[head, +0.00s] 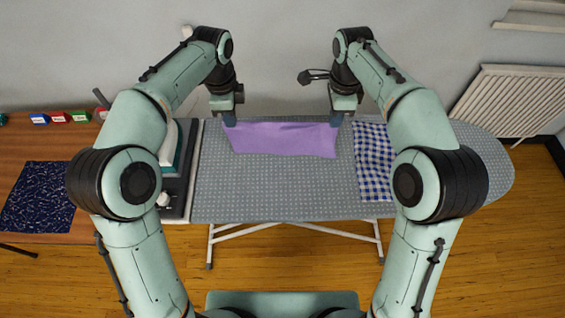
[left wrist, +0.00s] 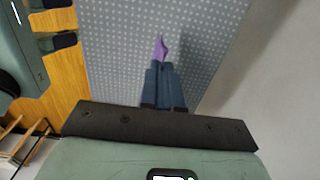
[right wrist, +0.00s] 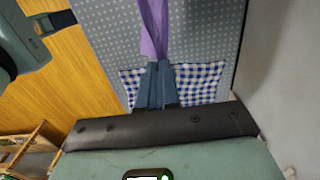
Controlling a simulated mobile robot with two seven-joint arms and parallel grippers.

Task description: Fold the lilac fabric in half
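The lilac fabric (head: 280,140) lies along the far part of the grey dotted ironing board (head: 270,190) in the head view, as a wide strip with raised far corners. My left gripper (head: 228,119) is shut on its far left corner; a small lilac tip (left wrist: 160,47) shows beyond the fingers in the left wrist view. My right gripper (head: 336,119) is shut on its far right corner; a lilac strip (right wrist: 153,28) runs from its fingers in the right wrist view. I cannot tell how much of the fabric is doubled over.
A blue-and-white checked cloth (head: 373,165) lies on the board right of the lilac fabric. An iron (head: 170,150) stands on a dark rest at the board's left end. A navy patterned cloth (head: 38,195) lies on the wooden table. The board's near middle is clear.

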